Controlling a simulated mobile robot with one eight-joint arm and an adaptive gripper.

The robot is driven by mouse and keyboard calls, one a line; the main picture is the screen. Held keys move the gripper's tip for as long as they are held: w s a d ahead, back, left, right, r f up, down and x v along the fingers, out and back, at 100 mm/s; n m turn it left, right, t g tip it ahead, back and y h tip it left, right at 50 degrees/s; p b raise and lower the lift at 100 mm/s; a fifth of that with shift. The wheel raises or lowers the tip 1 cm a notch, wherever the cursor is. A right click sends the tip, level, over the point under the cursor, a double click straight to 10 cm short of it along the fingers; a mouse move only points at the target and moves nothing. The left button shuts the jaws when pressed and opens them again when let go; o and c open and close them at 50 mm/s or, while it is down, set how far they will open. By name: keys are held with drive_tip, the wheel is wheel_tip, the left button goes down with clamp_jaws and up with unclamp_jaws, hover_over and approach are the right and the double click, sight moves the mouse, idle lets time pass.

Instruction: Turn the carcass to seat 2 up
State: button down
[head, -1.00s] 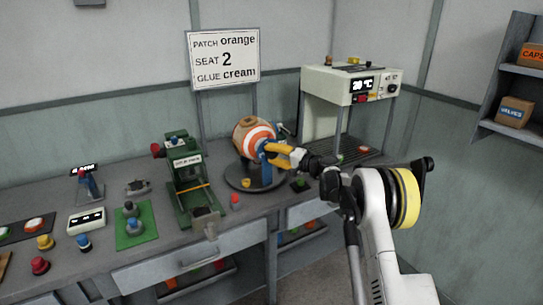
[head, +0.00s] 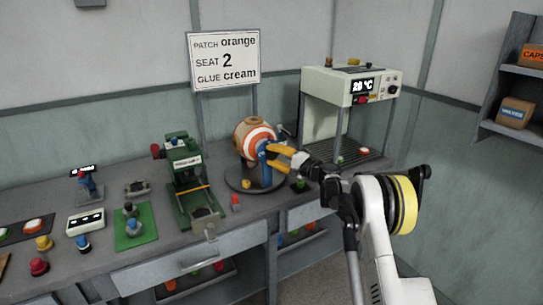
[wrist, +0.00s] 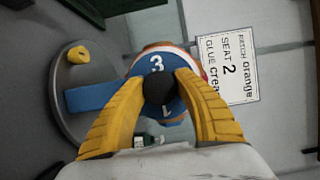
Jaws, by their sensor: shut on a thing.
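The carcass (head: 245,129), a tan ball with orange and white rings, sits on a blue stand on a round dark turntable base (head: 240,183). In the wrist view, a blue disc (wrist: 158,62) on the carcass's side shows the numbers 3 and 1 around a black knob (wrist: 158,89). My gripper (head: 276,157) reaches in from the right. In the wrist view its yellow fingers (wrist: 162,82) are shut on the black knob. Little of the ball (wrist: 176,48) shows behind the disc. The sign (head: 226,61) reads patch orange, seat 2, glue cream.
A green press (head: 186,175) stands left of the carcass. A white oven-like machine (head: 345,85) reading 20 °C stands behind right. A small yellow piece (head: 246,184) lies on the turntable base, and a red-topped piece (head: 235,202) stands in front.

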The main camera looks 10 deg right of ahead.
drive_tip(key=c, duration=0.9)
unclamp_jaws()
drive_tip(key=shift+a, duration=0.1)
drive_tip(key=v, duration=1.2)
